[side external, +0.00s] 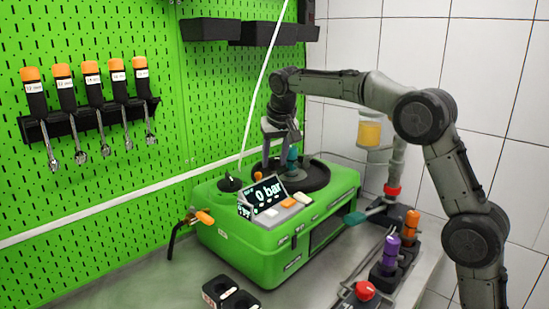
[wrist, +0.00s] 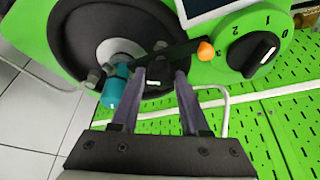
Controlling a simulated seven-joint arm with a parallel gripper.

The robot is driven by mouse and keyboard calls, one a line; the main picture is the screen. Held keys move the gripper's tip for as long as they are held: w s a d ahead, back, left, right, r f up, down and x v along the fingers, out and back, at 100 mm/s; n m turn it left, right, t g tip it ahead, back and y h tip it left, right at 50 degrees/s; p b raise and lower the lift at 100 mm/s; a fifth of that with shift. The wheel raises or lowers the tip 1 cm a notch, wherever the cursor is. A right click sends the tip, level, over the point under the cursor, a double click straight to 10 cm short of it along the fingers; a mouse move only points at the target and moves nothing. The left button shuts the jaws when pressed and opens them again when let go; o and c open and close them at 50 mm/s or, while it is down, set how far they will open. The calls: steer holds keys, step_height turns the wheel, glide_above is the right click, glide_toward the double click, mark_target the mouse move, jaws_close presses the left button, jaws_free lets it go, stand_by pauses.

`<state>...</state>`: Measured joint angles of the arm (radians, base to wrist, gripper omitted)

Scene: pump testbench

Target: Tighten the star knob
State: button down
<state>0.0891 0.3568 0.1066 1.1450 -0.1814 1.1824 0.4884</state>
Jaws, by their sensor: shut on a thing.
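My gripper (wrist: 160,75) reaches down over the black round plate on top of the green pump unit; it also shows in the side view (side external: 280,160). Its two fingers are shut on a dark part between them, which I take to be the star knob (wrist: 156,84). The fingers hide much of its shape, and I cannot make out its lobes. A teal cylindrical part (wrist: 115,90) stands just left of the fingers in the wrist view. The green pump unit (side external: 270,248) carries a display (side external: 266,192) reading 0 bar.
A black bar with an orange tip (wrist: 206,51) extends right of the fingers, near a black numbered dial (wrist: 254,54). Orange-handled wrenches (side external: 92,90) hang on the green pegboard. Purple (side external: 391,248) and orange-topped tools stand at the right. A red knob (side external: 365,291) is in front.

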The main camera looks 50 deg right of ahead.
steer(key=shift+c, duration=2)
jaws_free()
steer(key=v, duration=1.4)
steer(key=shift+s+a, duration=0.1)
steer(key=s+a+r+n+t, duration=0.1)
steer(key=s, duration=0.8)
steer(key=s+a+r+t, duration=0.1)
steer(key=s+r, duration=0.1)
steer(key=s, duration=0.7)
steer(key=s+a+f+n+y, duration=0.1)
steer(key=s+f+n, duration=0.1)
steer(key=s+f, duration=0.5)
steer(key=s+a+f+n+y, duration=0.1)
steer(key=s+f, duration=0.6)
steer(key=f, duration=0.8)
steer(key=shift+s+a+f+n, duration=0.2)
steer(key=shift+a+f+n, duration=0.2)
steer(key=shift+a+n, duration=0.6)
